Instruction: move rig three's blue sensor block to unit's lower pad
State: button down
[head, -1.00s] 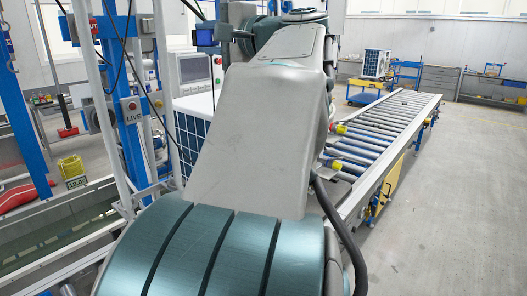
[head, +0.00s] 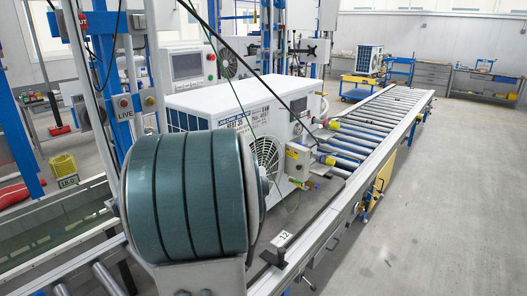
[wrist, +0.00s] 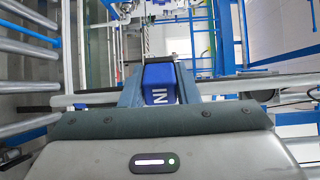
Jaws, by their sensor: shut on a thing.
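A blue block with white letters "IN" (wrist: 159,93) sits between the two fingers of my gripper (wrist: 159,72) in the wrist view, and the fingers are shut on it. My gripper and the block do not show in the head view, where my teal arm joint fills the lower left. A white heat pump unit (head: 215,100) with a fan grille stands on the conveyor in the head view. My arm hides part of its near side. I cannot pick out its lower pad or rig three for sure.
A roller conveyor (head: 385,113) runs to the back right. A small grey box with yellow fittings (head: 298,160) is beside the unit. A monitor (head: 187,66) and blue posts stand behind it. The floor on the right (head: 430,200) is clear.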

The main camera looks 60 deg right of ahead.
jog(key=w+a+f+n+g+y, duration=0.1)
jog(key=a+f, duration=0.3)
jog(key=f, duration=0.6)
jog(key=w+a+f+n+g+y, duration=0.2)
jog(key=w+a+f+y, duration=0.1)
jog(key=f, duration=0.7)
jog(key=w+a+f+n+g+y, duration=0.2)
jog(key=w+a+f, duration=0.1)
jog(key=a+f, duration=0.4)
jog(key=shift+w+a+f, duration=0.2)
jog(key=shift+w+f, duration=0.15)
jog(key=shift+f, duration=1.05)
